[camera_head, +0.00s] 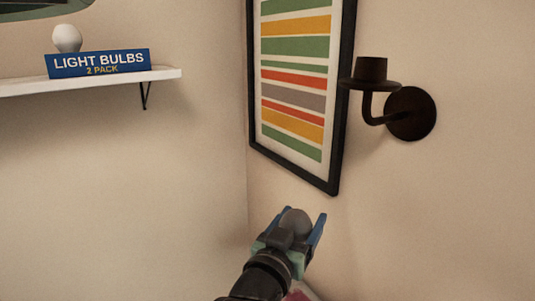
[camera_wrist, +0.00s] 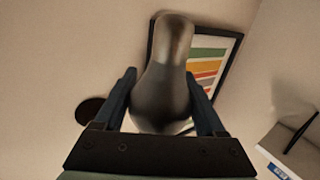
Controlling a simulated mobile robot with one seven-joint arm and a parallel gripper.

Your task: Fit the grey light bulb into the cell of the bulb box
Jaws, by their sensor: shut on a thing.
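The grey light bulb (camera_wrist: 166,80) is held between the two fingers of my gripper (camera_wrist: 165,100), its narrow end pointing away from the palm in the wrist view. In the head view my gripper (camera_head: 296,230) is low in the middle, in front of the right wall, shut on the grey bulb (camera_head: 296,222). The bulb box (camera_head: 98,63) is blue, reads "LIGHT BULBS 2 PACK" and stands on a shelf at the upper left, apart from my gripper. A white bulb (camera_head: 67,38) shows above the box's left part. The inside of the box is hidden from here.
The white shelf (camera_head: 20,88) has a dark bracket under its right end. A framed striped picture (camera_head: 293,85) hangs on the right wall, with a dark wall sconce (camera_head: 410,113) beside it. The space between my gripper and the shelf looks clear.

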